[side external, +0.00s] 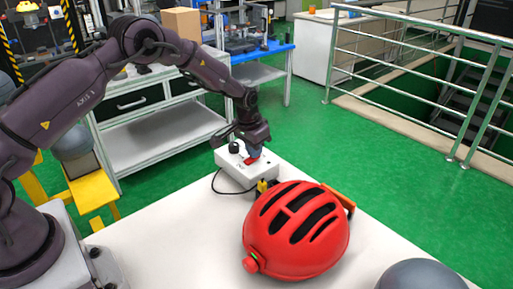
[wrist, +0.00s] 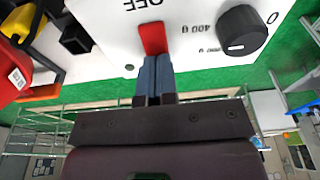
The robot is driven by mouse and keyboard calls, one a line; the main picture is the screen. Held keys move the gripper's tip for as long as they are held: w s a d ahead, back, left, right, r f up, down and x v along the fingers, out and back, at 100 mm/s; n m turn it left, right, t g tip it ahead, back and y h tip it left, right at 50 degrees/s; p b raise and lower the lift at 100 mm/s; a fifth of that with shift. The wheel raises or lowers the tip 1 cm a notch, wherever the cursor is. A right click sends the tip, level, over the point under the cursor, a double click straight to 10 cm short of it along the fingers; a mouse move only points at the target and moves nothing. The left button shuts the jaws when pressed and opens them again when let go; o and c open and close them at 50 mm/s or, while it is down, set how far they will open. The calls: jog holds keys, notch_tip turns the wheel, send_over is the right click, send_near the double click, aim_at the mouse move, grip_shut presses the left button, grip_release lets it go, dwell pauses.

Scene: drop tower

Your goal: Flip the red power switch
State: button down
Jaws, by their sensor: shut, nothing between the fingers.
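The red power switch (wrist: 153,38) sits on the face of a white control box (wrist: 195,15), below the printed word OFF in the wrist view. My gripper (wrist: 154,60) is shut and empty, its blue-grey fingertips together right at the lower end of the switch. They look in contact with it, though I cannot be sure. In the side external view the white box (side external: 232,172) stands at the table's far end, with my gripper (side external: 254,152) reaching down onto the red switch (side external: 250,161), which is partly hidden by the fingers.
A black knob (wrist: 242,30) is on the box beside the switch. A red helmet (side external: 296,232) lies on the white table (side external: 180,235) close to the box, with small yellow and black parts (side external: 263,187) between. A grey dome (side external: 421,275) is at the front right. The table's left part is clear.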

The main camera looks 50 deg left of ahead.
aim_at(249, 160)
jog(key=shift+s, duration=0.55)
jog(key=shift+r, duration=0.15)
jog(key=shift+r, duration=0.3)
notch_tip(249, 160, up, 13)
jog(key=s, duration=0.2)
jog(key=shift+s, duration=0.2)
jog(key=shift+w+r, duration=0.1)
jog(key=shift+w, duration=0.6)
